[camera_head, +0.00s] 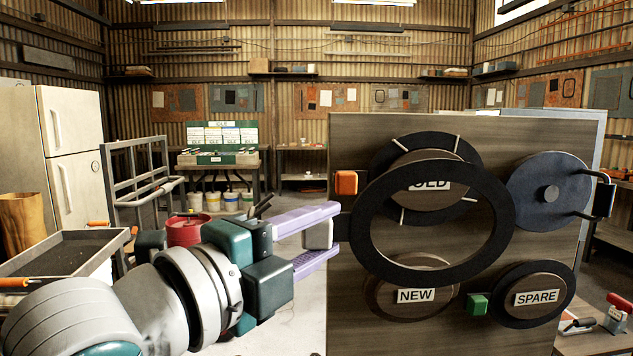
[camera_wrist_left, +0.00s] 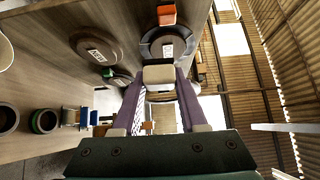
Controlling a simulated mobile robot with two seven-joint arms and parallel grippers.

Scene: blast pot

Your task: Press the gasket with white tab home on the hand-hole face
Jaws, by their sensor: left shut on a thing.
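My left gripper (camera_head: 318,238) comes in from the left, its purple fingers shut on the white tab of a large black ring gasket (camera_head: 502,222). The gasket stands off in front of the dark board (camera_head: 350,320), seen at a slant. It overlaps the OLD disc (camera_head: 455,185) and the top of the bare NEW disc (camera_head: 392,300). A black ring with pale radial marks (camera_head: 385,155) surrounds the OLD disc. In the left wrist view, the white tab (camera_wrist_left: 158,75) sits between the fingertips. My right gripper is not in view.
An orange block (camera_head: 346,183) is near the OLD disc's left. A round plate with a handle (camera_head: 535,190) hangs upper right. The SPARE disc (camera_head: 558,292) carries a black ring with a green tab (camera_head: 477,304). A metal tray (camera_head: 60,255) stands at the left.

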